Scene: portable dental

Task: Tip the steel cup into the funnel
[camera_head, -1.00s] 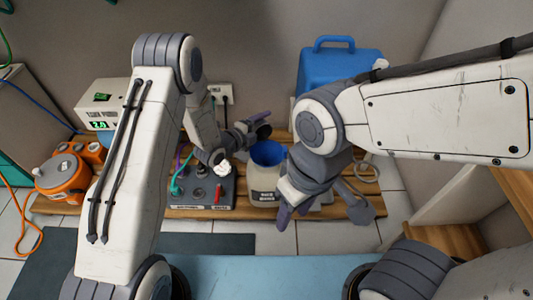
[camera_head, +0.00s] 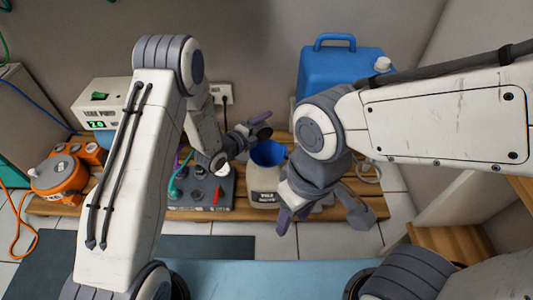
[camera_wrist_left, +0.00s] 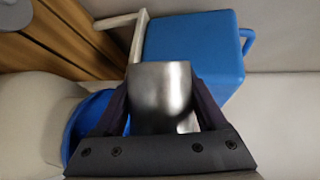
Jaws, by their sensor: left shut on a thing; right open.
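The steel cup (camera_wrist_left: 162,95) is between the fingers of my left gripper (camera_wrist_left: 162,100) in the left wrist view, which is shut on it. In the head view my left gripper (camera_head: 262,125) is just above and left of the blue funnel (camera_head: 268,153), and the cup is small and dark there. Its tilt and contents cannot be told. The funnel sits in the top of a pale jug (camera_head: 263,184); its blue rim also shows at lower left in the wrist view (camera_wrist_left: 85,118). My right gripper (camera_head: 320,212) is open and empty, in front and right of the jug.
A grey box with knobs and a red switch (camera_head: 202,192) stands left of the jug on a wooden slatted platform (camera_head: 375,206). A blue canister (camera_head: 335,70) stands behind my right arm. An orange device (camera_head: 60,175) and a white display unit (camera_head: 103,98) are at left.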

